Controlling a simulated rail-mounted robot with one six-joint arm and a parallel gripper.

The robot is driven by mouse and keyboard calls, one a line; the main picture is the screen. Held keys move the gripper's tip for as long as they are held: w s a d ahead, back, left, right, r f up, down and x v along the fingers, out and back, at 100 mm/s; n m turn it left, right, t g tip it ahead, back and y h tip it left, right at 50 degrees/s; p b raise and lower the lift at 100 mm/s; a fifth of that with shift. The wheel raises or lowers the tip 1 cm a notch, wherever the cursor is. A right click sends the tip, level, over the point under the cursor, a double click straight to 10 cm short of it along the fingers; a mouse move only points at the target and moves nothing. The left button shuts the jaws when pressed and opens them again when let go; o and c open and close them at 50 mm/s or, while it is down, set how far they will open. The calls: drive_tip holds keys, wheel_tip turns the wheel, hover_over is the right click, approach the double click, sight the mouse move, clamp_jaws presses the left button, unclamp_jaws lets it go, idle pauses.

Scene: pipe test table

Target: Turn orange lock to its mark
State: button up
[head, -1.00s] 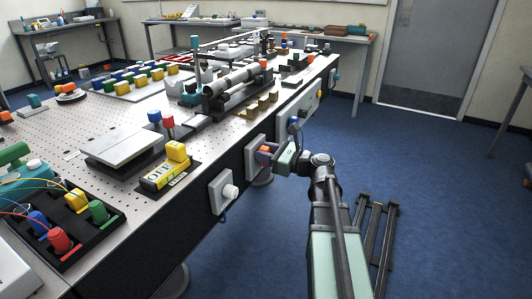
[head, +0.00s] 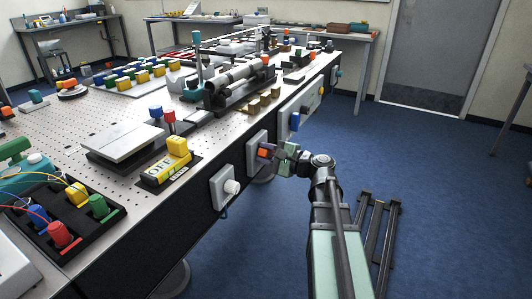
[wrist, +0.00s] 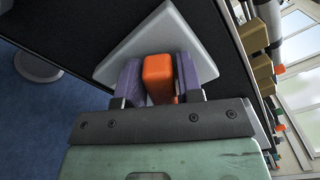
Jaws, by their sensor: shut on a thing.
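The orange lock (wrist: 158,78) is a block-shaped knob on a pale square plate (wrist: 172,32) mounted on the dark side of the table. In the wrist view my gripper (wrist: 158,82) has one purple-grey finger on each side of the lock and is shut on it. The plate looks turned to a diamond relative to my wrist camera. In the head view the orange lock (head: 262,153) shows at the fingertips of my gripper (head: 268,151), partly hidden by them. I cannot make out a mark on the plate.
A white plate with a round white knob (head: 232,187) sits nearer on the same table side. A longer pale panel with a blue knob (head: 294,121) sits farther along.

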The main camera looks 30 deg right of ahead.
drive_tip(key=n, duration=0.3)
drive_tip(key=f+n, duration=0.1)
drive_tip(key=n, duration=0.2)
drive_tip(key=shift+s+a+b, duration=0.1)
drive_tip(key=shift+b, duration=0.25)
drive_tip(key=o, duration=0.8)
drive_tip(key=v, duration=1)
drive_tip(key=shift+s+d+r, duration=0.1)
drive_tip(key=shift+s+d, duration=0.2)
